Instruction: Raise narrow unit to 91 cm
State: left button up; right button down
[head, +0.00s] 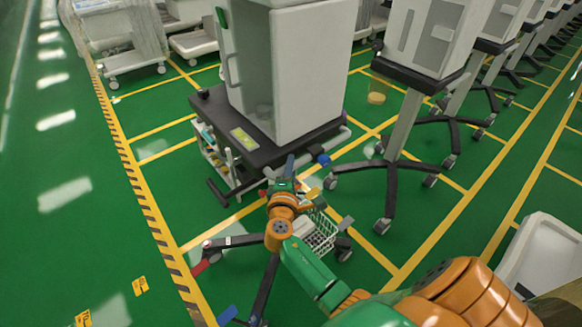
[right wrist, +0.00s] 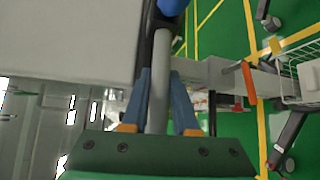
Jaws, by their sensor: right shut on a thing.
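The unit in front of me has a tall white cabinet (head: 310,70) on a dark platform (head: 219,110). A grey tube handle (head: 338,141) runs along its near right edge, with a blue knob (head: 323,160) by it. Below it are dark base legs (head: 264,290) with castors. My right gripper (head: 289,168) is at the near edge of the platform. In the right wrist view my right gripper (right wrist: 161,78) has its blue fingers on both sides of the grey tube (right wrist: 157,105) and is shut on it. The column under the platform is hidden. My left gripper is not in view.
A white wire basket (head: 318,235) hangs low beside my right forearm. Another pole-mounted unit (head: 420,75) stands close on the right, with more behind it. White carts (head: 135,60) stand at the back left. The green floor (head: 80,200) at left is clear.

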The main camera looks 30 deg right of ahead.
jog(key=shift+f+b, duration=0.25)
jog(key=shift+b, duration=0.15)
jog(key=c, duration=0.7)
grip_release()
jog(key=v, duration=0.7)
jog(key=shift+s+r, duration=0.1)
jog(key=shift+r, duration=0.05)
